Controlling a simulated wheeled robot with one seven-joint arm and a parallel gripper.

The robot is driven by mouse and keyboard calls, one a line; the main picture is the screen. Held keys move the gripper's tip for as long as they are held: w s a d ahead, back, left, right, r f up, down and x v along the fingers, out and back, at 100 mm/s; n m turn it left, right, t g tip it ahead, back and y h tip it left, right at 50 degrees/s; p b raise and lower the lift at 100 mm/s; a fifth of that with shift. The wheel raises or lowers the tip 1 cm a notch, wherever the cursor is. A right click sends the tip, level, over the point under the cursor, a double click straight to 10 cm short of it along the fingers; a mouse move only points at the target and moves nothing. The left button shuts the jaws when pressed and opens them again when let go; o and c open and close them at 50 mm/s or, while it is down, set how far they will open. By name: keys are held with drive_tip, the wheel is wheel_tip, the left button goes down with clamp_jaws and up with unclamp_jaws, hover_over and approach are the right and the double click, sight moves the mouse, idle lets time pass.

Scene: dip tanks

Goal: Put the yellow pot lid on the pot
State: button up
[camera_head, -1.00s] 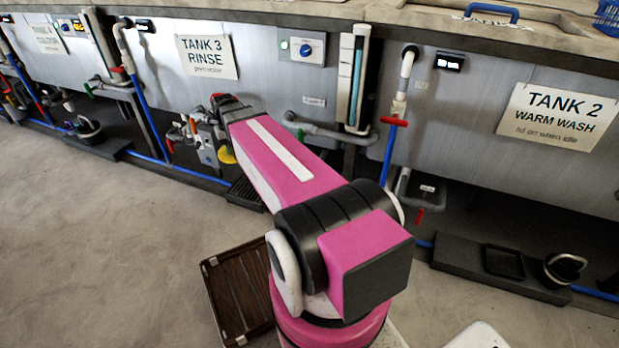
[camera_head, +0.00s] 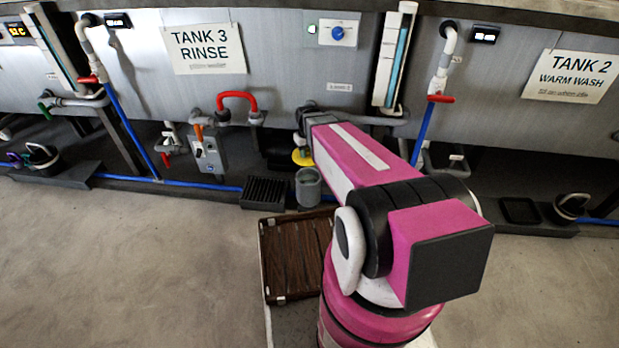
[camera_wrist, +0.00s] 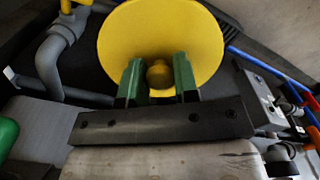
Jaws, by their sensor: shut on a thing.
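The yellow pot lid (camera_wrist: 160,35) fills the upper middle of the wrist view, with its round knob (camera_wrist: 160,75) between the green fingers. My gripper (camera_wrist: 159,78) is shut on that knob. In the head view the lid is a small yellow patch (camera_head: 302,157) at the end of my pink arm, in front of the tank 3 side. A grey round pot (camera_head: 308,187) stands on the floor ledge just below the lid, to the right of a black grate. The lid is apart from the pot in the head view. My gripper itself is mostly hidden there by my arm.
A black slatted grate (camera_head: 265,192) lies beside the pot. A red pipe (camera_head: 238,97), a grey valve box (camera_head: 208,154) and blue pipes (camera_head: 128,132) crowd the tank front. The floor at left is open.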

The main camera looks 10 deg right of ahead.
wheel_tip(320, 180, down, 10)
drive_tip(key=s+a+n, duration=0.1)
drive_tip(key=s+n, duration=0.1)
drive_tip(key=s, duration=0.1)
drive_tip(key=w+d+f, duration=0.1)
drive_tip(key=w+f, duration=0.1)
drive_tip(key=w, duration=0.1)
drive_tip(key=w+d+f, duration=0.1)
drive_tip(key=w+f, duration=0.1)
drive_tip(key=w, duration=0.2)
drive_tip(key=w+d+f, duration=0.1)
drive_tip(key=w+f, duration=0.1)
drive_tip(key=w, duration=0.2)
drive_tip(key=shift+w+f, duration=0.2)
drive_tip(key=shift+f, duration=0.2)
drive_tip(key=shift+d+f, duration=0.1)
drive_tip(key=shift+f, duration=1.9)
drive_tip(key=shift+f, duration=0.1)
drive_tip(key=o, duration=0.9)
drive_tip(key=shift+o, duration=0.2)
wheel_tip(320, 180, up, 9)
drive_tip(key=s, duration=0.1)
drive_tip(key=s+r+m, duration=0.5)
drive_tip(key=s+r, duration=1.5)
drive_tip(key=r, duration=0.1)
drive_tip(key=shift+s+r, duration=0.15)
drive_tip(key=shift+r, duration=0.25)
